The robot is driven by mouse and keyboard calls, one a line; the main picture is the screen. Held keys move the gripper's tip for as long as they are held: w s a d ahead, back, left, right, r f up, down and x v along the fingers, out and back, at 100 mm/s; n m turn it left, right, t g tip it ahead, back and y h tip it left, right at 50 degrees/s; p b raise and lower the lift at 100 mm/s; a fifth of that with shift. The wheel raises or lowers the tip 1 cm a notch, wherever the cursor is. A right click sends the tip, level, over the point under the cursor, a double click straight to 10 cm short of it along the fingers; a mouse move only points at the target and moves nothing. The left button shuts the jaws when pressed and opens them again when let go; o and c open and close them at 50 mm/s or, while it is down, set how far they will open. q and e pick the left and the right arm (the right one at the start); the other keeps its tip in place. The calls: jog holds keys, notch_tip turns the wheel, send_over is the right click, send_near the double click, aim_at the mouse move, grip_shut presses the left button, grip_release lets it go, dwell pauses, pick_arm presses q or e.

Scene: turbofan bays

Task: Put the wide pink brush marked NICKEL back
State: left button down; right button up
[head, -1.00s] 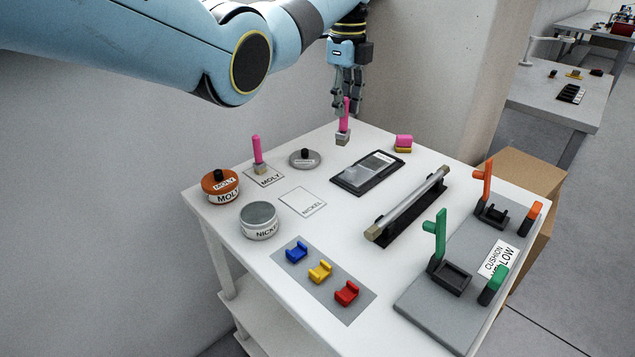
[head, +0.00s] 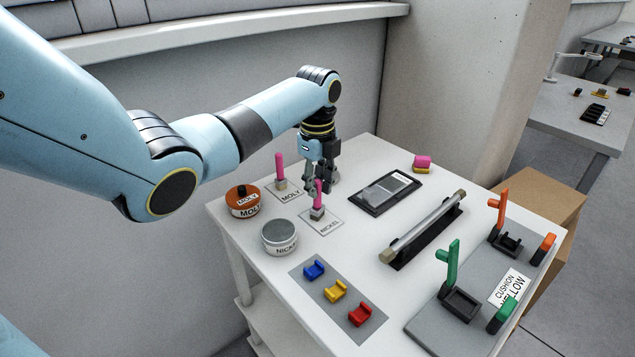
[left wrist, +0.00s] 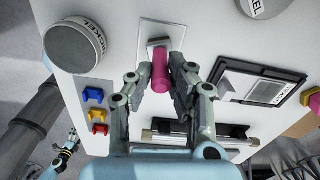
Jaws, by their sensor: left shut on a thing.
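The held pink brush (head: 318,194) has a grey block-like head and stands upright at the NICKEL outline (head: 332,228) on the white table. My left gripper (head: 316,186) is shut on its handle from above. The left wrist view shows the pink handle (left wrist: 160,78) between the fingers and the head over the white outlined card (left wrist: 174,31). I cannot tell whether the head touches the table. A second pink brush (head: 280,167) stands upright on the MOLY outline (head: 291,195). No marking is readable on the held brush.
The grey NICKEL tin (head: 280,240) and orange MOLY tin (head: 243,200) stand left of the outlines. Blue, yellow and red clips, a bar on a stand (head: 425,228), a black-framed panel (head: 384,193) and a pink-yellow block (head: 422,163) lie around.

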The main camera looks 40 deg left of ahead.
pick_arm(q)
jog(key=c, duration=1.2)
grip_release()
jog(key=shift+f, duration=0.1)
jog(key=shift+c, duration=0.2)
pick_arm(e)
jog(key=shift+s, duration=0.4)
pick_arm(q)
notch_tip(320, 180, up, 12)
jog(key=shift+b, duration=0.4)
pick_arm(e)
jog(key=shift+w+a+f, duration=0.1)
jog(key=shift+f, duration=0.3)
